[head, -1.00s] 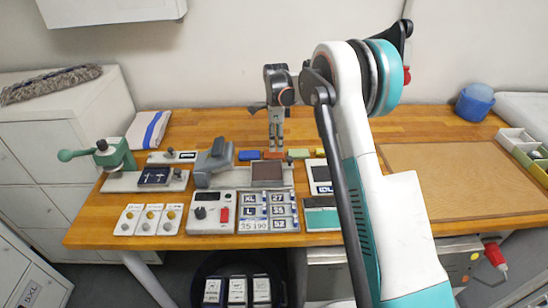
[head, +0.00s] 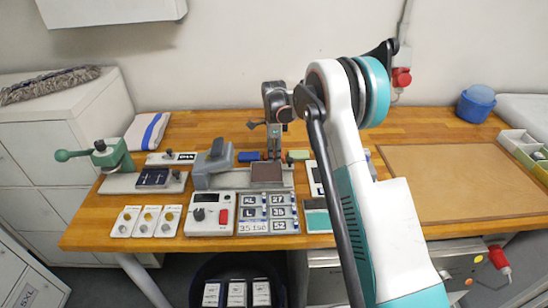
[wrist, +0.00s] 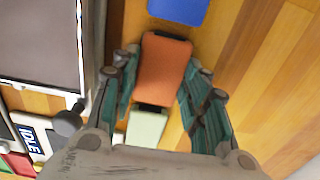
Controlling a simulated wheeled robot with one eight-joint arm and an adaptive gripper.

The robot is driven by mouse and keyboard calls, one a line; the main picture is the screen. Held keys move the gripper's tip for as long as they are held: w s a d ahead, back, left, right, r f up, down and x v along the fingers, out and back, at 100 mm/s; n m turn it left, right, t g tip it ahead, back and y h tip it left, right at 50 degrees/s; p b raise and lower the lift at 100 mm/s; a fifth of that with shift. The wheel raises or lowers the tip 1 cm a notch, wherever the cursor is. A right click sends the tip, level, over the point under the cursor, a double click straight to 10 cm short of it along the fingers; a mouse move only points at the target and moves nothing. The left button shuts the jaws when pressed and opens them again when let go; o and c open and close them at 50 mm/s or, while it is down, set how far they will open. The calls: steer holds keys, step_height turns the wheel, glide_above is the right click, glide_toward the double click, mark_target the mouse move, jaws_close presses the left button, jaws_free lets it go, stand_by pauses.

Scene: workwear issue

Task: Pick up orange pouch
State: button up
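The orange pouch (wrist: 163,68) lies on the wooden table, between the two fingers of my gripper (wrist: 161,60) in the wrist view. My gripper is open, with one finger on each side of the pouch; a gap shows on the left, and whether the right finger touches is unclear. In the head view my gripper (head: 273,155) points down into the row of pouches and hides the orange pouch. A blue pouch (wrist: 179,9) lies at one end of the orange one, and a pale green pouch (wrist: 146,126) lies at the other.
The blue pouch (head: 249,156) and green pouch (head: 299,154) flank my gripper in the head view. A grey device with a brown plate (head: 266,172) stands just in front. A brown board (head: 450,183) covers the table's right side.

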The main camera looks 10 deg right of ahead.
steer(key=shift+c, duration=0.7)
steer(key=shift+r, duration=0.1)
